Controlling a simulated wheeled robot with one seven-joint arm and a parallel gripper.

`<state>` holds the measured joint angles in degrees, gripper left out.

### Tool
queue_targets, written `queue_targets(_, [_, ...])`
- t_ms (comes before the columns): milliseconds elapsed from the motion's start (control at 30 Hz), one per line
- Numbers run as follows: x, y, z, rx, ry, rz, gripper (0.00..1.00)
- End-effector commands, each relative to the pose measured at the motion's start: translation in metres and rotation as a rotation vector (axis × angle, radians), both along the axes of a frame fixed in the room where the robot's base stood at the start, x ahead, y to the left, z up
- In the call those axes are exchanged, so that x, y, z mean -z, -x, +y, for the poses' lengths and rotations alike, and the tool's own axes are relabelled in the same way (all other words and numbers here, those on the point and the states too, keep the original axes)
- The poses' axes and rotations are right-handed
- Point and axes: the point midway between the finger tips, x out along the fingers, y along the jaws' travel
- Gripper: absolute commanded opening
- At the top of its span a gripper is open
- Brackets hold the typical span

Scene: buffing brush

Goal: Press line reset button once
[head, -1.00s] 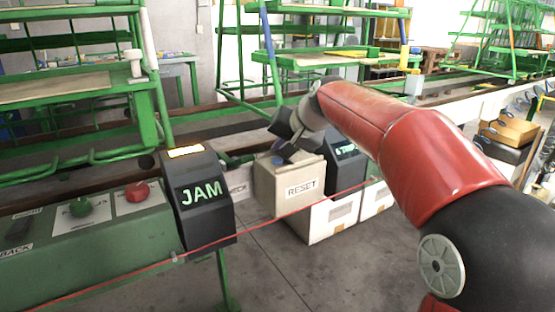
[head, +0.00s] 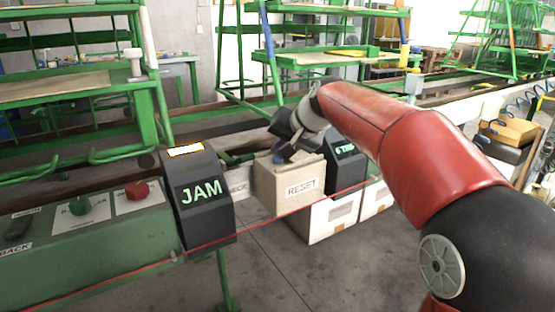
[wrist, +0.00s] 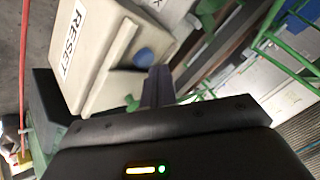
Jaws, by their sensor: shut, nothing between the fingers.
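A beige box labelled RESET (head: 290,188) stands beyond the red cord in the middle of the head view. It also shows in the wrist view (wrist: 88,50), with a round blue button (wrist: 144,58) on its top. My gripper (head: 283,154) is over the box's top in the head view and hides most of the button there. In the wrist view the dark fingers (wrist: 158,80) are shut and empty. Their tips look close beside the button. I cannot tell whether they touch it.
A black JAM display (head: 203,196) and a green control panel (head: 90,235) with green and red knobs stand at left. A dark display (head: 345,160) stands right of the box. A red cord (head: 262,235) runs in front. White cartons (head: 330,218) sit below.

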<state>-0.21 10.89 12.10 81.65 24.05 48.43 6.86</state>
Motion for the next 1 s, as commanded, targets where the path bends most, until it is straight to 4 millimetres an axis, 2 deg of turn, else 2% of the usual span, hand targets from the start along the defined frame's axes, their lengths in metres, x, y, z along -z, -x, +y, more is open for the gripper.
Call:
queue_targets(100, [0.0055, 0.0002, -0.0001, 0.0, 0.0, 0.0, 0.0])
queue_targets(1000, [0.0114, 0.0002, -0.0001, 0.0, 0.0, 0.0, 0.0])
